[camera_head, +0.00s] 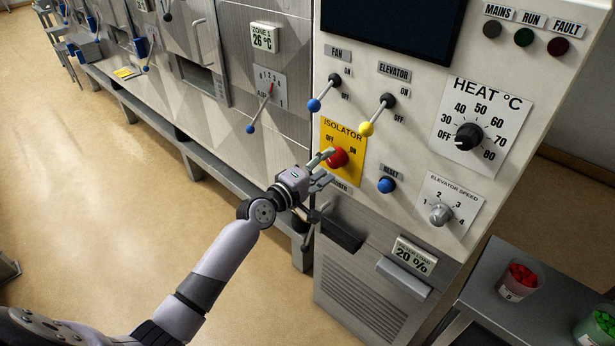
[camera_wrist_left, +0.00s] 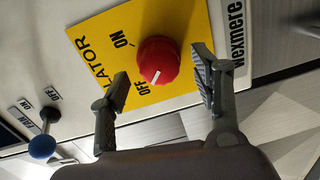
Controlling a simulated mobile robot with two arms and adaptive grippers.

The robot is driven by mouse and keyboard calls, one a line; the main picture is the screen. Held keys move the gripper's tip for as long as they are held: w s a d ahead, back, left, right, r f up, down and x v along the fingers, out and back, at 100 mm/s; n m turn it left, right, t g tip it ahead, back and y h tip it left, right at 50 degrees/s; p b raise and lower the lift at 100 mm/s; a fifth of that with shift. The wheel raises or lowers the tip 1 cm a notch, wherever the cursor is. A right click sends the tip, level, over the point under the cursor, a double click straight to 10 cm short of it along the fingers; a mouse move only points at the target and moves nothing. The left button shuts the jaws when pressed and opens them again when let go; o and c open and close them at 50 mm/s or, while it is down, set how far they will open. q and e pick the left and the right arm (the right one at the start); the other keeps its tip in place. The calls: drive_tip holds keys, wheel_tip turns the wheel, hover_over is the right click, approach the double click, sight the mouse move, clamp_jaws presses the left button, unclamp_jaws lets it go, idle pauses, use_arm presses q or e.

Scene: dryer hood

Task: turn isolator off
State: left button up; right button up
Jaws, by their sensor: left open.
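The isolator is a red knob (camera_head: 337,158) on a yellow plate (camera_head: 344,177) marked OFF and ON. In the left wrist view the red knob (camera_wrist_left: 158,62) carries a short white mark on the side of its face toward the word OFF. My left gripper (camera_head: 325,168) is at the plate, coming from the lower left. In the wrist view its two fingers (camera_wrist_left: 162,72) are open, one on each side of the knob, with visible gaps; nothing is gripped. The gripper partly covers the plate's lower left in the head view. My right gripper is not in view.
Near the isolator are the blue-tipped fan lever (camera_head: 315,105), yellow-tipped elevator lever (camera_head: 367,129) and blue reset button (camera_head: 387,185). The heat dial (camera_head: 469,136) and elevator speed dial (camera_head: 440,214) are to the right. A side table (camera_head: 480,280) holds cups.

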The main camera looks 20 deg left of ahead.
use_arm(q)
drive_tip(key=v, duration=0.9)
drive_tip(key=shift+s+a, duration=0.15)
drive_tip(key=shift+s, duration=0.25)
drive_tip(key=shift+r, duration=0.1)
